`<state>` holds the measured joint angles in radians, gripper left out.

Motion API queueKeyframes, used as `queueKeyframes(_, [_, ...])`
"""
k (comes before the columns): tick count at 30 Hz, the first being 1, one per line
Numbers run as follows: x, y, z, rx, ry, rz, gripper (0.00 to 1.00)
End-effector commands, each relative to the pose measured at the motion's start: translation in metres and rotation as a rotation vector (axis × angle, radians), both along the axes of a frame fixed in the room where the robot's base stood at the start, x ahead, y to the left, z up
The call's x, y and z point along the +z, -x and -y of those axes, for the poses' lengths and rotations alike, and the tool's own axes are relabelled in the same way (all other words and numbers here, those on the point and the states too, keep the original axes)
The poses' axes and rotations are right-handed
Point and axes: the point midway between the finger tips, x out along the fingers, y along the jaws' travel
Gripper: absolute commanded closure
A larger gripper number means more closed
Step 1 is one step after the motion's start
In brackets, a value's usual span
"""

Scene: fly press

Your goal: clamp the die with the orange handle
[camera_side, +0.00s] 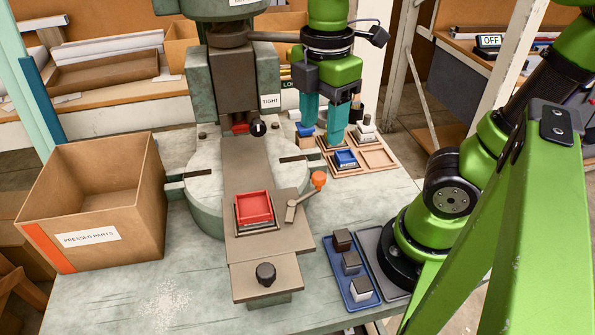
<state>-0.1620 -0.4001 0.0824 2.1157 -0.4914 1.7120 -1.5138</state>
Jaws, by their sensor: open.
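A red square die (254,206) in a dark frame sits on the brown sliding plate (272,245) of the press. The orange handle (318,180) is the knob of a short brown lever at the die's right; it points up and to the right, away from the die. I cannot tell whether the lever touches the die. My gripper (321,137) has teal fingers pointing down, spread apart, with nothing seen between them. It is above the wooden die rack, behind and a little right of the orange handle, clear of it.
The wooden rack (378,158) holds blue and white-topped pieces. The press column (235,80) stands behind the die. A cardboard box (92,205) labelled PRESSED PARTS is at left. A blue tray (357,298) with small blocks and a grey tray (392,290) lie at right. A black knob (265,273) stands in front.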

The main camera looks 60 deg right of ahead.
Motion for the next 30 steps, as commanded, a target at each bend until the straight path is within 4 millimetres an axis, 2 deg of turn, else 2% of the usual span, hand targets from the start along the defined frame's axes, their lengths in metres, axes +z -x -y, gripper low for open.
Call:
queueKeyframes(6, [-0.049, 0.001, 0.001, -0.003, 0.001, -0.006, 0.47])
queueKeyframes(13, [-0.087, 0.0, 0.0, -0.003, 0.0, -0.004, 0.47])
queueKeyframes(18, [-0.1, 0.0, 0.0, -0.003, -0.001, -0.002, 0.47])
queueKeyframes(27, [-0.103, 0.0, 0.0, -0.003, -0.001, 0.0, 0.47])
queueKeyframes(28, [-0.103, 0.0, 0.0, -0.003, -0.001, 0.0, 0.49])
queueKeyframes(30, [-0.103, 0.0, 0.0, -0.003, -0.001, 0.0, 0.6])
